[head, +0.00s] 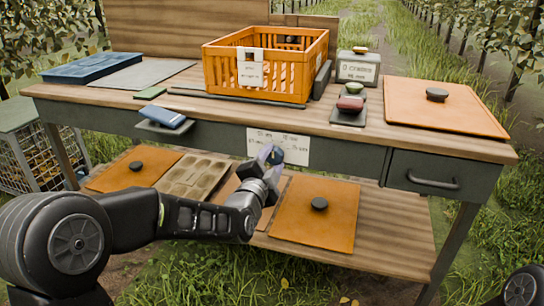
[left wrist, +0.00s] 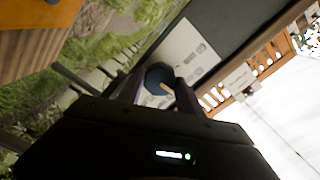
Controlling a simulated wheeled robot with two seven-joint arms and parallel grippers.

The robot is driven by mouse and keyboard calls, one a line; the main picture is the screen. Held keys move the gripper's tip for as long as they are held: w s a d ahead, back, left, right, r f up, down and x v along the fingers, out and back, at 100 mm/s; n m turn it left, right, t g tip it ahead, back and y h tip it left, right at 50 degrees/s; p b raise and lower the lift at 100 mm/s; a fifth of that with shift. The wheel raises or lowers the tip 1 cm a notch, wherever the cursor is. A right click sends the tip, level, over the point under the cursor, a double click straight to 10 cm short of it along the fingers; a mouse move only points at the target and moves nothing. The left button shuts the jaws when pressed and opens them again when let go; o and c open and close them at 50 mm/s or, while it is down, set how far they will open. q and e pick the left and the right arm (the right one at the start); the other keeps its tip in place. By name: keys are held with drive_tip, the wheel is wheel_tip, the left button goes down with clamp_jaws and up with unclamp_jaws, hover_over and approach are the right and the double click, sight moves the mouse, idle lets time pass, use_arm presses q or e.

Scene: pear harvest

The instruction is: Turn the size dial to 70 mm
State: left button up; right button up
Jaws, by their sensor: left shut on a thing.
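The size dial (head: 277,157) is a dark round knob on a white label plate (head: 294,148) on the front of the workbench. In the left wrist view the dial (left wrist: 158,75) shows between my fingers, with a pale pointer mark on it. The plate (left wrist: 190,50) carries small printed marks, too small to read. My left gripper (head: 268,160) reaches up to the dial from below left and is shut on it. The fingers hide part of the dial, so its setting cannot be read. My right gripper is out of view.
An orange crate (head: 254,92) stands on the workbench top (head: 225,111). A scale with a red item (head: 349,104) and an orange board (head: 440,105) are to its right. A drawer handle (head: 434,180) and a blue item on a small shelf (head: 163,117) flank the plate. A lower shelf holds orange lids (head: 316,228).

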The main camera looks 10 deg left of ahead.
use_arm(q)
drive_tip(key=m+p, duration=0.1)
drive_tip(key=m, duration=0.3)
drive_tip(key=shift+m+p, duration=0.3)
drive_tip(key=shift+m, duration=0.1)
drive_tip(key=o, duration=1.4)
drive_tip(key=shift+c, duration=0.2)
drive_tip(key=s+p, duration=0.1)
drive_tip(key=s, duration=0.6)
drive_tip(key=shift+s+a+p, duration=0.2)
drive_tip(key=shift+s+p, duration=0.15)
drive_tip(key=shift+s, duration=0.05)
